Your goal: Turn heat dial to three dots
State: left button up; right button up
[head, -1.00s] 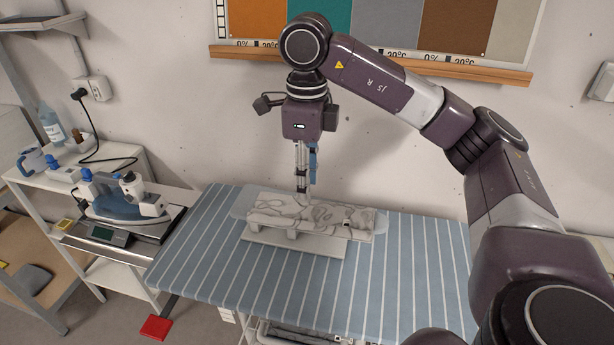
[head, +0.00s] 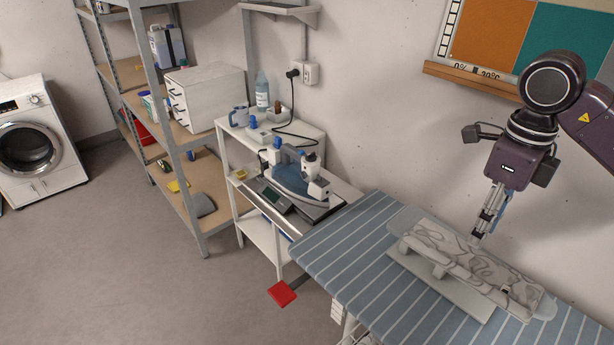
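The blue and white iron (head: 289,185) rests on a dark stand with a grey display panel (head: 276,199), left of the ironing board. It has blue knob-like parts on top. I cannot make out which part is the heat dial, and no dots are readable at this size. My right gripper (head: 481,238) points down over the patterned cloth (head: 455,255) on the small board, well to the right of the iron. Its fingers look close together, but I cannot tell whether they are shut. My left gripper is not in view.
The striped ironing board (head: 350,265) fills the lower right. A white shelf (head: 232,140) holds a mug and bottle. A metal rack (head: 185,150) and a washing machine (head: 35,140) stand at left. A red pad (head: 282,293) is beside the board. The left floor is clear.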

aim_at(312, 156)
jog(key=i+u, duration=0.25)
jog(key=u, duration=0.15)
jog(key=i+u, duration=0.2)
jog(key=u, duration=0.2)
jog(key=i+l+u, duration=0.15)
jog(key=u, duration=0.25)
jog(key=i, duration=0.1)
